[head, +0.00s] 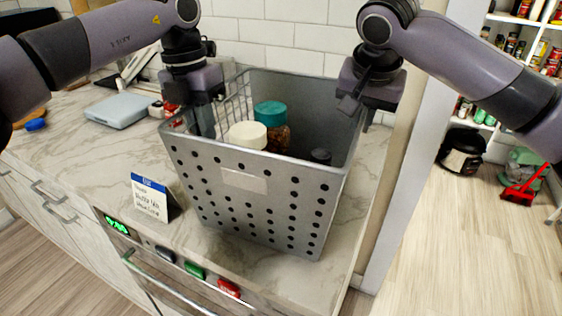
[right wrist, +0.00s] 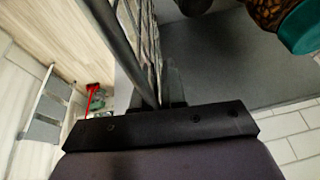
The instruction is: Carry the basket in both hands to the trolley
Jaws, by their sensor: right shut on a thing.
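The grey perforated basket (head: 262,212) stands upright on the marble counter. It holds a teal-lidded jar (head: 271,114), a white-lidded jar (head: 248,135) and a dark-capped item (head: 320,156). My left gripper (head: 198,117) is at the basket's left rim, with a finger reaching inside; its grip is hard to see. My right gripper (head: 352,103) is shut on the right rim. In the right wrist view, the basket wall (right wrist: 151,45) runs up from the jaws. I cannot identify a trolley for certain.
A small sign (head: 150,196) stands beside the basket's left front corner. A grey scale (head: 118,109) lies further left on the counter (head: 75,140). A wall end stands close on the right. Beyond it are open floor (head: 435,245), a black cooker (head: 461,151) and stocked shelves.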

